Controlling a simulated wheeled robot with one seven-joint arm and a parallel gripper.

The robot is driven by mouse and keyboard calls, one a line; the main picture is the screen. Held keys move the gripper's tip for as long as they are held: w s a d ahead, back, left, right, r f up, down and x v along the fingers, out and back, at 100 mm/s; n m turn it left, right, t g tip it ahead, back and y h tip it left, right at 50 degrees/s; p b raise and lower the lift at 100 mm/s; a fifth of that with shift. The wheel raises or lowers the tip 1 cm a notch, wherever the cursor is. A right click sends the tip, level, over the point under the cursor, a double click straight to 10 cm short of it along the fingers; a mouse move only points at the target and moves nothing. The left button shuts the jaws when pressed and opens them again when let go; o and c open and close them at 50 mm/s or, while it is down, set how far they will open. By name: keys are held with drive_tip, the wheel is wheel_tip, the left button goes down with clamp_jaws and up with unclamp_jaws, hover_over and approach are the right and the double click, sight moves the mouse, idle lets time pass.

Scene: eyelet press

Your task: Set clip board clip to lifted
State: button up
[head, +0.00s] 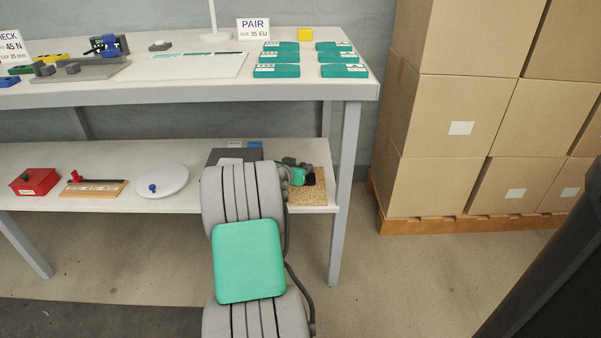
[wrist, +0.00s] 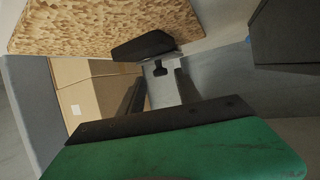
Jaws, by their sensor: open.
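The clip board (head: 314,194) is a brown speckled board at the right end of the lower shelf, partly hidden by my arm in the head view. In the wrist view its speckled face (wrist: 95,27) fills the upper left. A dark clip (wrist: 143,46) sits at the board's lower right edge there. I cannot tell the clip's exact angle. My gripper (wrist: 160,78) is open, with nothing visible between its two dark fingers. The clip shows just beyond the fingertips; I cannot tell whether they touch.
A dark grey box (head: 232,156) stands left of the board, close to my arm. A white round plate (head: 163,183), a wooden strip (head: 94,189) and a red box (head: 34,182) lie farther left. The upper tabletop (head: 205,91) overhangs the shelf. Cartons (head: 448,117) stand at the right.

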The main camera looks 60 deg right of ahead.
drive_tip(key=shift+x, duration=0.85)
drive_tip(key=shift+r, duration=0.1)
drive_tip(key=shift+c, duration=0.3)
clamp_jaws()
